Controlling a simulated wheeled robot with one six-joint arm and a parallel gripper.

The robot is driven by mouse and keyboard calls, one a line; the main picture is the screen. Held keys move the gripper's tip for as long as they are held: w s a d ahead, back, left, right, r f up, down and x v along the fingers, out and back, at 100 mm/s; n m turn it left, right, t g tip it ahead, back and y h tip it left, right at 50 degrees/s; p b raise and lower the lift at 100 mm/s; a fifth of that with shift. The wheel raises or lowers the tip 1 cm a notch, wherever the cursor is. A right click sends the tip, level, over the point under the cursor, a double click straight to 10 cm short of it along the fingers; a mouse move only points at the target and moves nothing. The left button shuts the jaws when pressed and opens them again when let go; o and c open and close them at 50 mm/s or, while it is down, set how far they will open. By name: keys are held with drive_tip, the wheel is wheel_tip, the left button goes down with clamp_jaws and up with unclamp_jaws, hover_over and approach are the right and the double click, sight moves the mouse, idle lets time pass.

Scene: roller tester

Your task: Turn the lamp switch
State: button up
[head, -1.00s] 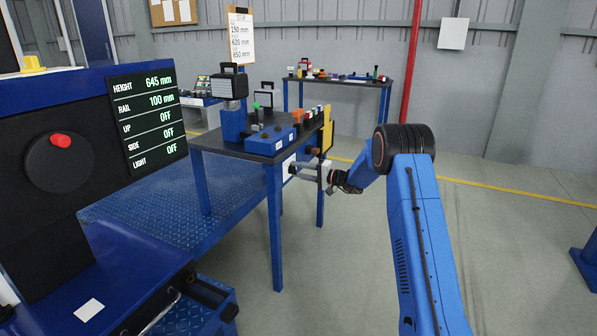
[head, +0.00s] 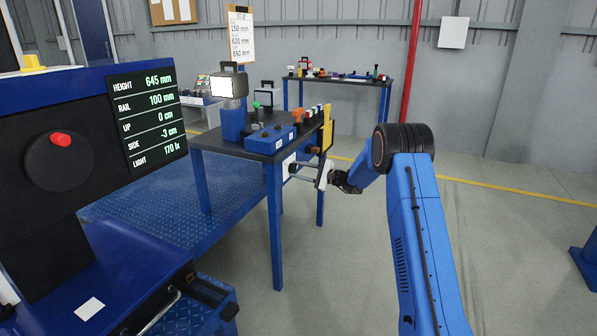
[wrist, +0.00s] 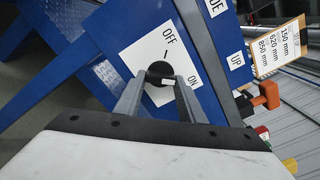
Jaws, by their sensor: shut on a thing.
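The lamp switch is a black round knob (wrist: 160,73) on a white plate marked OFF and ON, in the wrist view. A pale mark on the knob lies toward the ON side. The plate (head: 288,167) shows at the table's right side in the head view. My gripper (wrist: 160,82) is shut on the knob, one finger on each side. In the head view my gripper (head: 292,169) reaches the plate from the right. The knob is too small to make out there. The lamp (head: 229,87) on the table is lit, with a bright white face.
A display (head: 147,118) reads height 645 mm, rail 100 mm, up 0 cm, side -3 cm, light 170 lx. The blue-legged table (head: 240,152) carries a blue box (head: 270,138) and small coloured parts. Open floor lies to the right.

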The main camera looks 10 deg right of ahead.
drive_tip(key=shift+f+m, duration=0.15)
drive_tip(key=shift+m, duration=0.55)
drive_tip(key=o, duration=1)
drive_tip(key=shift+d, duration=0.1)
drive_tip(key=shift+o, duration=0.2)
drive_tip(key=v, duration=1.7)
drive_tip(key=shift+s, duration=0.2)
drive_tip(key=shift+d, duration=0.15)
